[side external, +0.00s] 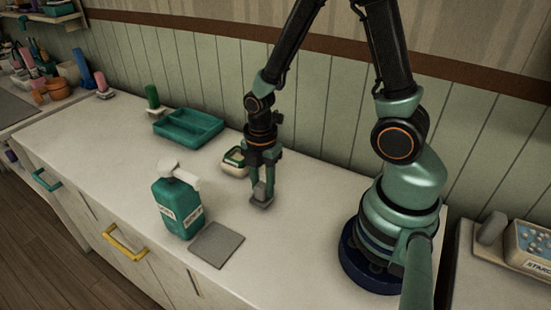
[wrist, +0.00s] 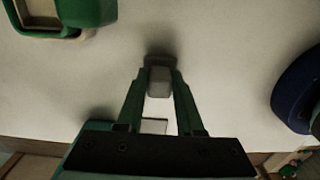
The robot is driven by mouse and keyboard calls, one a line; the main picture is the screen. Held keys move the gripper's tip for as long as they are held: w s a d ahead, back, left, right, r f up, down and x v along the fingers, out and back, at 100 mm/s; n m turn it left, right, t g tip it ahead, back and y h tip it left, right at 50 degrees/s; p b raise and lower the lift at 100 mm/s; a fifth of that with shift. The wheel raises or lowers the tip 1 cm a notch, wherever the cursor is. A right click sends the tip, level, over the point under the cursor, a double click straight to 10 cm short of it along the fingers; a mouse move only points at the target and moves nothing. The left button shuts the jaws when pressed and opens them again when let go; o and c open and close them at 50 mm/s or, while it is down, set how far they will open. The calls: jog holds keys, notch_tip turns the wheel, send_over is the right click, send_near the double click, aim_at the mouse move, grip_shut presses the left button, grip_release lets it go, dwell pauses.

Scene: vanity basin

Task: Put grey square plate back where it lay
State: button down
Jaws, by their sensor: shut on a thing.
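My gripper (side external: 262,180) points down at the counter and is shut on a small grey knobbed plate (side external: 261,201). This has an upright grey block between the fingertips and a flat, squarish base at or just above the counter; I cannot tell if it touches. In the wrist view the grey block (wrist: 159,82) sits between my fingertips (wrist: 160,74), with a darker part behind it. A larger, flat grey square (side external: 217,244) lies on the counter nearer the front, apart from my gripper. I cannot tell for certain which of the two the task names.
A teal pump bottle (side external: 178,207) stands left of my gripper, beside the flat square. A green and cream dish (side external: 234,160) is close behind my gripper. A teal divided tray (side external: 188,128) and a green cylinder (side external: 152,97) stand farther back. The counter between bottle and tray is clear.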

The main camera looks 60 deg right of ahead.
aim_at(263, 183)
jog(key=shift+f, duration=0.45)
dwell(0.3)
jog(key=shift+c, duration=2.3)
grip_release()
jog(key=shift+r, duration=0.1)
notch_tip(263, 183, up, 12)
